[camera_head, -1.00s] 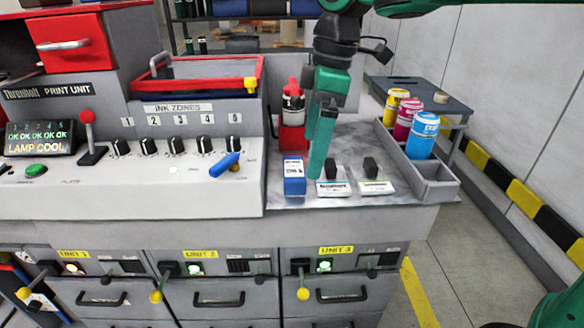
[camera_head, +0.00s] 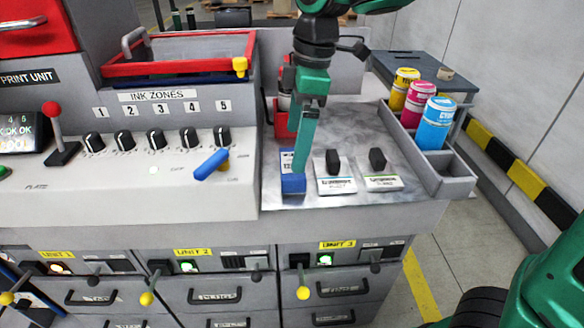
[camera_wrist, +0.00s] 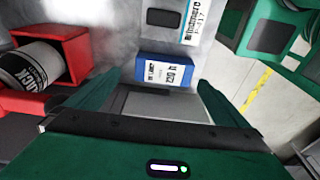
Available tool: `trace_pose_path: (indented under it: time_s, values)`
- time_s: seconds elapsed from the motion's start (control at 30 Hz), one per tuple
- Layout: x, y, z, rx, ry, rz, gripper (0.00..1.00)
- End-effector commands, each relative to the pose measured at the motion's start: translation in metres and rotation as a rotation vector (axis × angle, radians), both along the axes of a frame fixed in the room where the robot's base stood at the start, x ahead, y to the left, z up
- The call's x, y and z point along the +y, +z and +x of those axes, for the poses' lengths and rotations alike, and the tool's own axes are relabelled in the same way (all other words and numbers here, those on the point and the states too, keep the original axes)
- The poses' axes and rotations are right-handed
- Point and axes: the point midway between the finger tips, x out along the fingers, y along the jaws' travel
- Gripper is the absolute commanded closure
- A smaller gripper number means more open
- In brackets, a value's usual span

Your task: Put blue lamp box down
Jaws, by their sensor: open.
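The blue lamp box (camera_head: 292,185), with a white label, rests on the grey metal worktop (camera_head: 344,226) near its front edge. The green finger of my gripper (camera_head: 299,168) covers part of it in the head view. In the wrist view, the box (camera_wrist: 167,72) lies ahead of and between the two spread green fingers of my gripper (camera_wrist: 160,85), with visible gaps on both sides. My gripper is open and empty. Whether the fingertips reach down to the box's height is hard to tell.
Two switch plates, the nearer one (camera_head: 336,184) and another (camera_head: 381,181), lie right of the box. A red holder with a black-labelled bottle (camera_wrist: 24,66) stands behind. Ink cans (camera_head: 436,123) stand in a grey rack at right. A blue lever (camera_head: 211,165) is left.

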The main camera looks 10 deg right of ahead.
Motion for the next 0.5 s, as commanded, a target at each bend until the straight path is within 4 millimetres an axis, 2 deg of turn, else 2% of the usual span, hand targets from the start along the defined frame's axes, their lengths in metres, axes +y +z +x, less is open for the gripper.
trace_pose_path:
  time_s: [0.3, 0.5]
  values:
    - [0.005, -0.037, -0.006, 0.004, 0.003, -0.003, 0.00]
    - [0.007, -0.052, -0.005, 0.001, 0.001, -0.001, 0.00]
